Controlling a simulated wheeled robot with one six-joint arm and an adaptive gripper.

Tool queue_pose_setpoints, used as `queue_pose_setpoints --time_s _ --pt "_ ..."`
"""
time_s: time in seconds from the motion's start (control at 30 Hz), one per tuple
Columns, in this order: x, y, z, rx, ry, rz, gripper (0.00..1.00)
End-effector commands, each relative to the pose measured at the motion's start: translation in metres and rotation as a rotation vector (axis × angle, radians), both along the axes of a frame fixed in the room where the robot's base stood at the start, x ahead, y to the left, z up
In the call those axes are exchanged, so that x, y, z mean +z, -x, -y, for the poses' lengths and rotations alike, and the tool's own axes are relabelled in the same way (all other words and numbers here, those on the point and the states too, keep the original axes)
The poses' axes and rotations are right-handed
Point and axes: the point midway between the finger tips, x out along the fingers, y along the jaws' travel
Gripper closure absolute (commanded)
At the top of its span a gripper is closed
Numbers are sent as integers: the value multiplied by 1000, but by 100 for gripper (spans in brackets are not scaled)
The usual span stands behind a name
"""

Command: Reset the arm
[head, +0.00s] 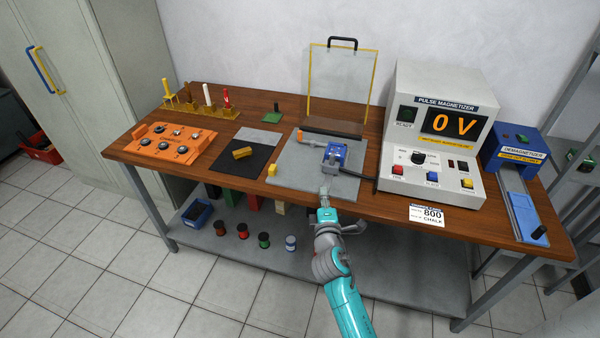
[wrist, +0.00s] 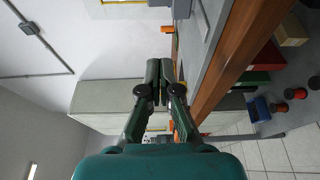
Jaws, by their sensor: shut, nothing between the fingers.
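My teal arm reaches up from the bottom of the head view, and my gripper (head: 324,190) is at the front edge of the wooden bench (head: 225,119), by the grey mat (head: 288,178). In the wrist view my gripper (wrist: 160,68) has its dark fingers together with nothing between them. The wrist view is turned on its side, with the bench edge (wrist: 235,70) running along the right of the fingers. A blue device (head: 335,155) sits on the grey mat just beyond my gripper. I cannot tell the exact gap between my gripper and the mat.
The pulse magnetizer (head: 437,130) reads 0 V at the right, beside the blue demagnetizer (head: 515,155). A clear framed shield (head: 342,85) stands behind the mat. Floor in front is open.

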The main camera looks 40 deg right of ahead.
Motion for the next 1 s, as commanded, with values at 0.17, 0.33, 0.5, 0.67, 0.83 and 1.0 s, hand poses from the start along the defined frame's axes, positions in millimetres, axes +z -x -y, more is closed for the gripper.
queue_pose_setpoints --time_s 0.17,0.33,0.5,0.67,0.83,1.0 --pt "0 0 0 0 0 0 100" --pt "-11 10 -11 23 -32 3 100" --pt "-43 50 -50 100 -167 23 100" --pt "-68 100 -93 181 -338 53 100" --pt "-83 157 -133 246 -524 81 100" --pt "-86 215 -167 293 -715 108 100"
